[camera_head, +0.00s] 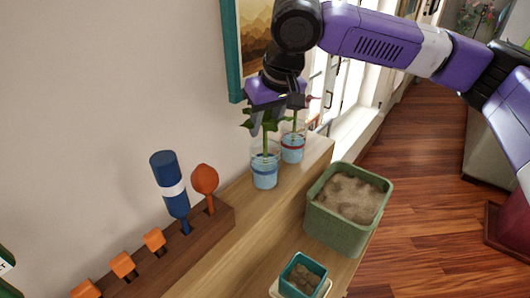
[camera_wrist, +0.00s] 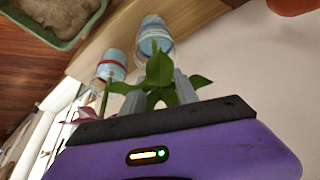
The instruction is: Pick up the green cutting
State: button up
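The green cutting (camera_head: 270,123) stands upright in a clear glass with blue water (camera_head: 264,174), on the wooden ledge. Its leaves (camera_wrist: 160,70) also show in the wrist view, with its glass (camera_wrist: 155,36) beyond them. My gripper (camera_head: 266,116) is over the top of the cutting, pointing down. In the wrist view my gripper's two grey fingers (camera_wrist: 158,97) stand apart, with leaves between and in front of them. The fingers look open; whether either touches the stem is hidden by leaves.
A second glass with a red band (camera_head: 292,148) and a reddish-leaved cutting stands close beside. A green planter of soil (camera_head: 329,232) and small teal pot (camera_head: 302,276) sit lower right. A rack (camera_head: 207,240) holds blue and orange tools. A framed picture (camera_head: 235,50) hangs behind.

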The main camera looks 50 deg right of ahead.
grip_shut()
dwell(0.3)
